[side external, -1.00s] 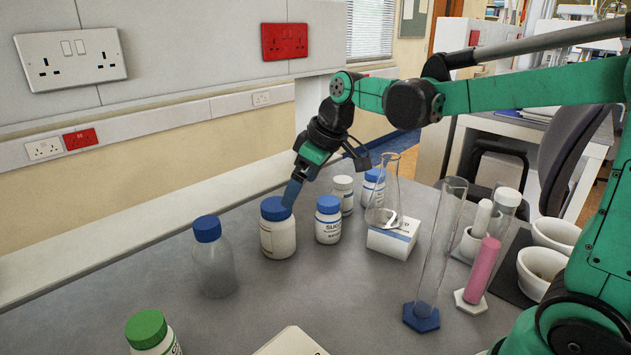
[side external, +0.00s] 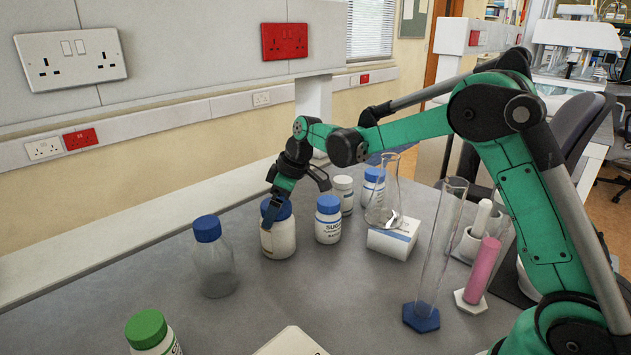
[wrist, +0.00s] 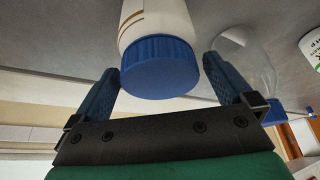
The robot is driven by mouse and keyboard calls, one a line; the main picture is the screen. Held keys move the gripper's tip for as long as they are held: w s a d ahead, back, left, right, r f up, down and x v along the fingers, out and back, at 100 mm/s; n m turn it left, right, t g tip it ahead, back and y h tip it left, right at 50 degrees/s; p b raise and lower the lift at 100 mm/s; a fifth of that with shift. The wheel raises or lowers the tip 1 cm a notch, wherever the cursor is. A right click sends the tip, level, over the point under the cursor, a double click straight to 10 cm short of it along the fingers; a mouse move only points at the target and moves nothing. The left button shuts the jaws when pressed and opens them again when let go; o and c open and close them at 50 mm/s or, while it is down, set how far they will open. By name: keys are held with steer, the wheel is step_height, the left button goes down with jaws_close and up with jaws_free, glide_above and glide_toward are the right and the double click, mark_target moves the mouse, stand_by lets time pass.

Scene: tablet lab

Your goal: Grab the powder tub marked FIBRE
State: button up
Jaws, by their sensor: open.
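A white tub with a blue lid (side external: 279,239) stands upright on the bench; the wording on its label cannot be read, so I cannot confirm FIBRE. My gripper (side external: 273,211) reaches down at its lid. In the wrist view the same tub (wrist: 158,22) shows its blue lid between the two blue fingers of my gripper (wrist: 162,70). The fingers are apart, with a visible gap on each side of the lid. The finger and wrist partly hide the lid in the side view.
A clear blue-capped bottle (side external: 214,258) stands left of the tub. A white blue-lidded tub (side external: 328,220) marked SUC... stands close on the right. Behind are a white-capped jar (side external: 343,193) and a flask (side external: 385,205) by a carton (side external: 394,238). A green-lidded tub (side external: 150,331) is at front left.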

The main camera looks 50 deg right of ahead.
jaws_close()
steer(key=shift+r, duration=0.15)
stand_by(0.4)
